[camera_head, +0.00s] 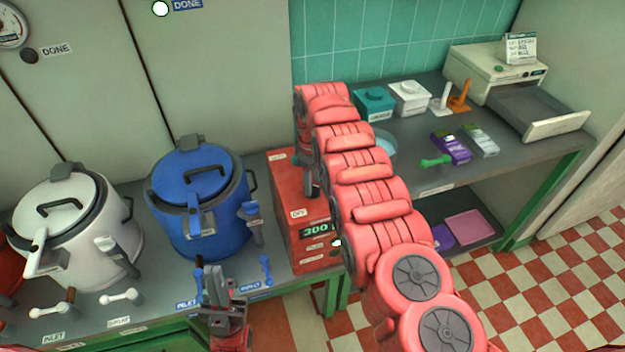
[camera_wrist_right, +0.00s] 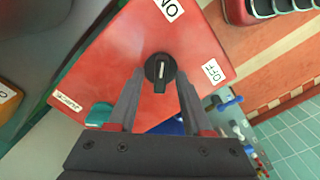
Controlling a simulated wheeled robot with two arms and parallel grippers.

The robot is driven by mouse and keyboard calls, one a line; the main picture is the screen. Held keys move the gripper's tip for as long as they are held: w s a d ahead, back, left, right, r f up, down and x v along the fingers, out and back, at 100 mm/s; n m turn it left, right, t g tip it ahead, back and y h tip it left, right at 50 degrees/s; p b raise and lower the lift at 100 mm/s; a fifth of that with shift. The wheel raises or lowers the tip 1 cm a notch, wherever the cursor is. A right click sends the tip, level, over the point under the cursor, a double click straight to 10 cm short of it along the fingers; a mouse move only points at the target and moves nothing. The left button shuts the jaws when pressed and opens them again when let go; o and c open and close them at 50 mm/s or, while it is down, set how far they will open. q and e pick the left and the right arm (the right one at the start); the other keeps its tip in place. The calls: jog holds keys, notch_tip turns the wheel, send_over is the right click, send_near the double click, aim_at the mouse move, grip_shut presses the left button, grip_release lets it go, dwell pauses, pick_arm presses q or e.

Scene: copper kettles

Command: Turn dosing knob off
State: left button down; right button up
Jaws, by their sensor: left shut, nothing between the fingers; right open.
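The red dosing box (camera_head: 285,190) stands on the counter right of the blue kettle, with an OFF label and a lit display reading 300. The black dosing knob (camera_wrist_right: 160,70) shows in the right wrist view on its red face, between an ON label (camera_wrist_right: 168,9) and an OFF label (camera_wrist_right: 213,70). Its grip and white mark lie roughly up-down in that view. My right gripper (camera_wrist_right: 160,80) is open, its fingertips at either side of the knob; contact cannot be told. My right arm hides the knob in the head view. My left gripper (camera_head: 217,285) is shut and empty at the counter's front.
The blue kettle (camera_head: 190,205) and white kettle (camera_head: 75,225) stand left of the box, with small levers in front. The checkered floor (camera_head: 550,290) is clear.

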jog(key=shift+f, duration=0.3)
jog(key=shift+c, duration=0.3)
grip_shut()
